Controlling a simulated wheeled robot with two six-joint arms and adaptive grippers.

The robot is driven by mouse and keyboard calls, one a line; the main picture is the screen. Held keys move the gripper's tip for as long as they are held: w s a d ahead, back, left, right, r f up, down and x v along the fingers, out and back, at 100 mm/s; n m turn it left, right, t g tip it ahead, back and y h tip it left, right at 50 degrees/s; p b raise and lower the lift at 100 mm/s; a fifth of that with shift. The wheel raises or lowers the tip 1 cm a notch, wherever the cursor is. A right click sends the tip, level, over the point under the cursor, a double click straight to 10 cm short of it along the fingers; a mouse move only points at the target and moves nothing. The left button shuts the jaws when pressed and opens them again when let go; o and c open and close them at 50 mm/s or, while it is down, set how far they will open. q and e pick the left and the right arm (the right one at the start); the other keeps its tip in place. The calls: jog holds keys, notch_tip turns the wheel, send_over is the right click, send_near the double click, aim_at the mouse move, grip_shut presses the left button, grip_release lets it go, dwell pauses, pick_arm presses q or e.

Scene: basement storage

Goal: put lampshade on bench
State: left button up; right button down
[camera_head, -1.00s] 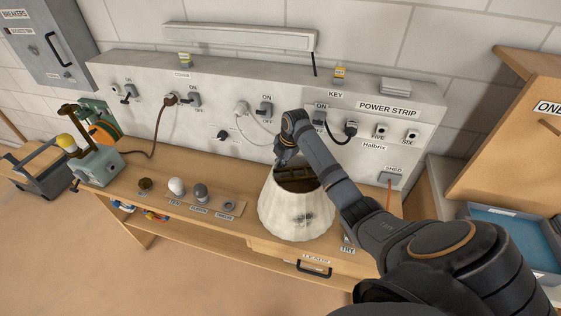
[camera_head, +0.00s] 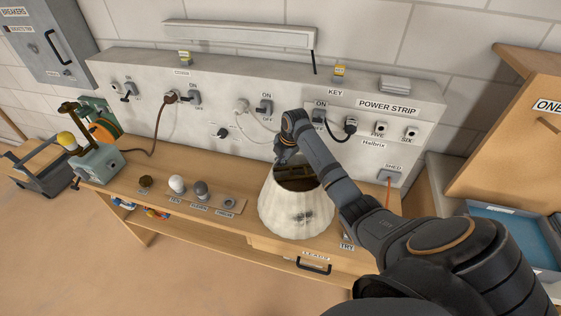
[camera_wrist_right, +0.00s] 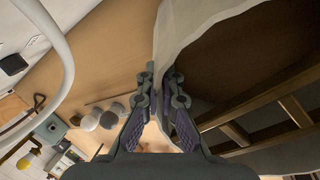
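The lampshade (camera_head: 296,212) is a cream, cone-shaped shade with a dark patch on its front, its narrow open end up. It stands upright at the front right of the wooden bench (camera_head: 235,175), its lower edge overlapping the bench's front edge in the picture; I cannot tell if it touches the top. My right gripper (camera_head: 283,160) is at its upper rim. In the right wrist view the fingers (camera_wrist_right: 160,80) are close together, one on each side of the shade's wall (camera_wrist_right: 185,25), pinching it. Dark crossbars show inside the shade. My left gripper is out of view.
A strip of bulbs (camera_head: 203,193) lies on the bench left of the shade. A lamp-like machine (camera_head: 95,160) stands at the far left end. Behind is a panel (camera_head: 225,85) with switches, plugs and hanging cords. A blue tray (camera_head: 515,235) is at the right.

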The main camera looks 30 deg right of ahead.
jog(key=shift+f, duration=0.1)
jog(key=c, duration=1.4)
grip_release()
jog(key=shift+c, duration=0.2)
notch_tip(320, 180, up, 10)
jog(key=shift+r, duration=0.1)
